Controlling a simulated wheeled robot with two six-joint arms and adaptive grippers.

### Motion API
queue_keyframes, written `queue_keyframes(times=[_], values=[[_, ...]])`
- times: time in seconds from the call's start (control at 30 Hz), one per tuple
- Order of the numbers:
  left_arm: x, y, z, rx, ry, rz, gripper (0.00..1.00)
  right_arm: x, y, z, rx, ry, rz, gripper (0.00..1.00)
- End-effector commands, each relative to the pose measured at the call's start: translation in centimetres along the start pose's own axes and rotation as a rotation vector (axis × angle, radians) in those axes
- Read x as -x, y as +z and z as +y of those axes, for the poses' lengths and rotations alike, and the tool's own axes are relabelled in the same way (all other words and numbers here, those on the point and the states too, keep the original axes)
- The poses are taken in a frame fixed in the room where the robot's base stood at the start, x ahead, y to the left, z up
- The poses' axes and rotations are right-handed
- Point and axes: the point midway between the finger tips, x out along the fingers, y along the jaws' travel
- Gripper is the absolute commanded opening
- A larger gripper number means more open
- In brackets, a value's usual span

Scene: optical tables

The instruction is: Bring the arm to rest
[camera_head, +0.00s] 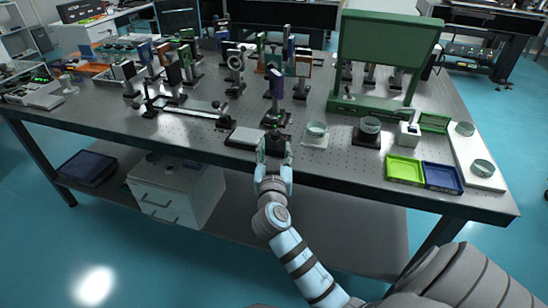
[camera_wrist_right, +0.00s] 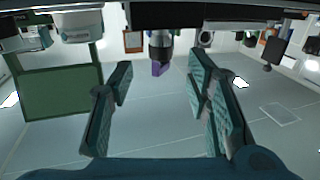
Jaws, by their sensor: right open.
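My right arm reaches up from the bottom of the head view to the front edge of the optical table (camera_head: 330,166). Its gripper (camera_head: 274,150) is at that edge, just in front of a dark post mount with a purple part (camera_head: 275,85). In the wrist view the teal fingers of the gripper (camera_wrist_right: 160,85) stand wide apart with nothing between them. The mount (camera_wrist_right: 161,45) shows upside down there, beyond the gap between the fingertips. Whether the gripper touches the mount's base cannot be told. My left gripper is not in view.
A flat grey-topped block (camera_head: 244,137) lies left of the gripper and a glass disc on a white base (camera_head: 316,130) lies right. A yellow-green tray (camera_head: 405,170) and blue tray (camera_head: 442,178) sit at front right. A green board (camera_head: 386,42) stands behind. Floor in front is clear.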

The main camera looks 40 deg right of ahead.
Motion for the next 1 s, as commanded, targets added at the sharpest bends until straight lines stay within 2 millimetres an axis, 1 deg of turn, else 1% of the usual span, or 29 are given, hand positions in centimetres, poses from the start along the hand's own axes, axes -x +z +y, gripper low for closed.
queue_keyframes(times=[0.03, 0.1, 0.23, 0.33, 0.77, 0.83, 0.87, 0.93, 0.97, 1.0], values=[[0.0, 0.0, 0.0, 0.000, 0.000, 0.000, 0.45, 1.3, 0.1, 0.0, -0.004, -0.001, -0.003, 0.45], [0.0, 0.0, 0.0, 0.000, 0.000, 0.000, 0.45, 2.9, 0.1, 0.1, -0.003, 0.001, -0.003, 0.45], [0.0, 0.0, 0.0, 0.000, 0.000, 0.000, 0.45, 4.6, 0.0, 0.0, -0.001, 0.000, 0.000, 0.45], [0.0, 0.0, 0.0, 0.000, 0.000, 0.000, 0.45, 4.9, 0.0, 0.0, 0.001, 0.001, 0.001, 0.45], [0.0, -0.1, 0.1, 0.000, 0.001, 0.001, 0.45, 4.8, 0.0, 0.0, 0.003, 0.000, 0.001, 0.45], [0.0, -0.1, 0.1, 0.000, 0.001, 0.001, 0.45, 4.8, -0.1, -0.2, 0.045, -0.008, 0.007, 0.45], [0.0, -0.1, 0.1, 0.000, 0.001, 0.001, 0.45, 4.8, -0.1, -0.7, 0.078, -0.032, 0.009, 0.45], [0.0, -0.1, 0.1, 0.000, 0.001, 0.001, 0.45, 4.7, 2.8, -2.9, 0.165, -0.119, -0.044, 0.45], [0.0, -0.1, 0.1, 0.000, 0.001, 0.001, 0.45, 4.6, 4.7, -3.9, 0.204, -0.163, -0.078, 0.45], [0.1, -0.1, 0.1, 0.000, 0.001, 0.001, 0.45, 4.8, 8.0, -5.3, 0.260, -0.228, -0.136, 0.45]])
